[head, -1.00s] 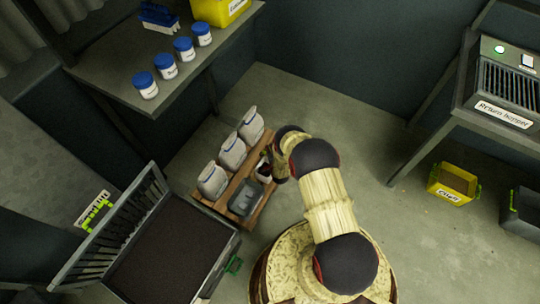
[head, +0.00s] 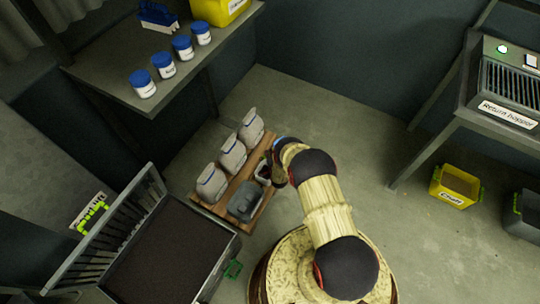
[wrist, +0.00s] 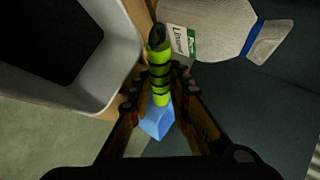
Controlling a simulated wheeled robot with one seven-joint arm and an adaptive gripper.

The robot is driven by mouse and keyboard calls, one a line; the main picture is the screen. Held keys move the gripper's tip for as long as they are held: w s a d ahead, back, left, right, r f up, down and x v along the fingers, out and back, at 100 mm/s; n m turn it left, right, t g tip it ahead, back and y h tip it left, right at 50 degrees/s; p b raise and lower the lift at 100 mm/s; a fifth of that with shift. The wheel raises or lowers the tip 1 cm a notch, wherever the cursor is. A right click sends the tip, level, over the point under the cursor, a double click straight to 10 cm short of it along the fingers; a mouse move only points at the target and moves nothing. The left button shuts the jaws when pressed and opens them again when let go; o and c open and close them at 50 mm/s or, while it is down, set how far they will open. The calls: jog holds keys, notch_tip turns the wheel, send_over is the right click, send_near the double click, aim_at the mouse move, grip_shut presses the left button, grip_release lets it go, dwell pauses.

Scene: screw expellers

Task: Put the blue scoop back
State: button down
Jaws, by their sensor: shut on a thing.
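In the wrist view, the blue scoop (wrist: 157,121) has a bright green handle with black bands. My gripper (wrist: 160,92) is shut on the handle, one finger on each side. The handle's end points up the picture, toward the wooden pallet, and the blue bowl lies between my fingers. In the head view my gripper (head: 272,172) is down beside the pallet, mostly hidden by my arm. A small blue patch shows by my wrist there; I cannot tell if it is the scoop.
The wooden pallet (head: 225,207) carries several pale sacks (head: 233,154) and a grey tub (head: 244,202), also in the wrist view (wrist: 122,50). A slatted dark-filled cart (head: 165,255) stands left. A shelf (head: 110,85) holds blue-lidded jars.

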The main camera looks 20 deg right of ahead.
jog(key=shift+f, duration=0.3)
jog(key=c, duration=1.7)
grip_release()
jog(key=shift+o, duration=0.2)
